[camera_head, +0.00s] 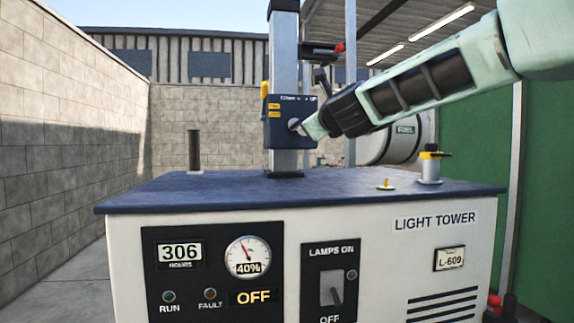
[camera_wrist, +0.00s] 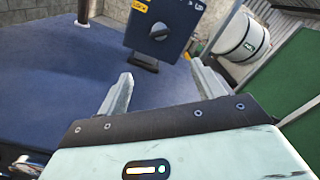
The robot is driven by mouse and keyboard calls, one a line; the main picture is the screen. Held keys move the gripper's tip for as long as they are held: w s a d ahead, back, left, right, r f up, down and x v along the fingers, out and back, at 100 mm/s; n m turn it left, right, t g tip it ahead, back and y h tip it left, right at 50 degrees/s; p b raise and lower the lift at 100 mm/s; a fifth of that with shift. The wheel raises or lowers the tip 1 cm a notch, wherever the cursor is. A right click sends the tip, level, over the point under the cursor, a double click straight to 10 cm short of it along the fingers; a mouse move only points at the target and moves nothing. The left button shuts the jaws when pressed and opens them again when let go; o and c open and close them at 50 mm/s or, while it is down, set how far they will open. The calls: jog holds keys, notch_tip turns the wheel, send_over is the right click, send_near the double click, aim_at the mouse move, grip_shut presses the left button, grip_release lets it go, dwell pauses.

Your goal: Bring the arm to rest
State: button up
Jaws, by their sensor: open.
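My gripper (camera_wrist: 162,92) is open in the wrist view, its two fingers apart with nothing between them. In the head view my arm reaches in from the upper right, and my gripper (camera_head: 308,128) overlaps the blue box (camera_head: 278,135) on the mast. The blue box also shows in the wrist view (camera_wrist: 165,28), beyond the fingertips and with a gap to them. Whether the gripper touches anything in the head view is hard to tell, since only part of the fingers shows.
The light tower cabinet (camera_head: 225,215) stands in front, with a blue top (camera_wrist: 60,90). The mast (camera_head: 285,50) rises from it. A capped filler (camera_head: 430,165) and an exhaust pipe (camera_head: 194,150) stand on top. A white fuel tank (camera_head: 393,142) and green panel (camera_head: 475,140) are at right.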

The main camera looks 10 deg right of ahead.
jog(key=s+a+f+n+g+y, duration=0.3)
jog(key=s+a+f+n+g, duration=0.2)
jog(key=s+a+f+n, duration=0.45)
jog(key=s+a+f+n+g+y, duration=0.3)
jog(key=s+a+f+n+g, duration=0.3)
jog(key=s+f+n, duration=0.65)
jog(key=s+d+f+n+g+h, duration=0.35)
jog(key=s+f+n, duration=0.45)
jog(key=s, duration=0.4)
jog(key=s+d+f+n+g+h, duration=0.2)
jog(key=s+d+f+n+g, duration=0.3)
jog(key=s+f, duration=0.55)
notch_tip(320, 180, up, 29)
jog(key=n+t+p, duration=0.1)
jog(key=p, duration=2.8)
jog(key=shift+s, duration=0.3)
jog(key=shift+t, duration=0.25)
jog(key=shift+c, duration=0.4)
